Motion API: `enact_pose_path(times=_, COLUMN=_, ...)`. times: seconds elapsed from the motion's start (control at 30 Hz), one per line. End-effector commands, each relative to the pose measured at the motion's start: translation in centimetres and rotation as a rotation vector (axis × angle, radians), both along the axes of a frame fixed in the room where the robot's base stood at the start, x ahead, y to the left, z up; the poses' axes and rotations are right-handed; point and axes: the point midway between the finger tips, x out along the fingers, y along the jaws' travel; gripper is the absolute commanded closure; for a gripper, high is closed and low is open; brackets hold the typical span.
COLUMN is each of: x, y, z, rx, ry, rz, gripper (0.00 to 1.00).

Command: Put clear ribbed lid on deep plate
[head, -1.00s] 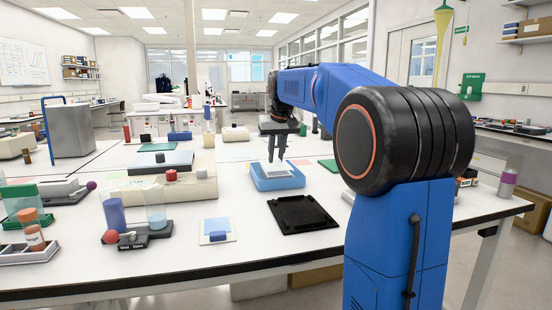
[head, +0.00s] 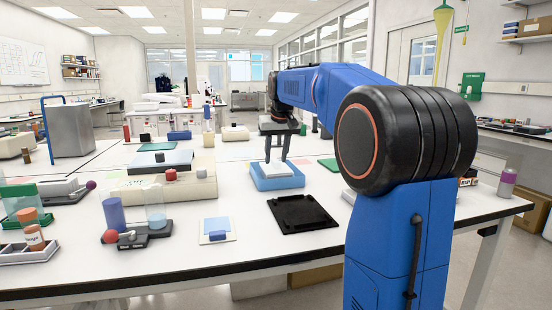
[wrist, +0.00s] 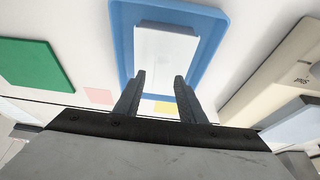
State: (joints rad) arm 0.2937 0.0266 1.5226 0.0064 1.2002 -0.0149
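A white, plate-like block (wrist: 165,55) lies in a blue tray (wrist: 122,40). In the head view the blue tray (head: 262,182) stands mid-table, with the pale block (head: 277,170) inside it. I cannot make out whether this block is the deep plate, the clear ribbed lid or both stacked; no ribs show. My gripper (head: 277,160) points down over the tray. In the wrist view my gripper (wrist: 160,75) has its two fingers apart, with a gap between them, overlapping the block's near part. Contact with the block cannot be told.
A black tray (head: 302,213) lies in front of the blue tray. A blue-and-white pad (head: 216,228) and a dark rack with cylinders (head: 138,238) are to the left. A beige instrument (head: 195,188) stands left behind them. A green mat (head: 329,164) lies behind to the right.

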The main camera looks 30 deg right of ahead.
Motion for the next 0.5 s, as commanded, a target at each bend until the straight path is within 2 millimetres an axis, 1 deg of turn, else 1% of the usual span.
enact_pose_path(times=0.3, x=-2.1, y=0.6, z=5.5, rx=-0.001, ry=-0.004, rz=0.0, gripper=0.63)
enact_pose_path(times=0.5, x=-3.4, y=1.0, z=8.6, rx=-0.001, ry=-0.003, rz=0.0, gripper=0.63)
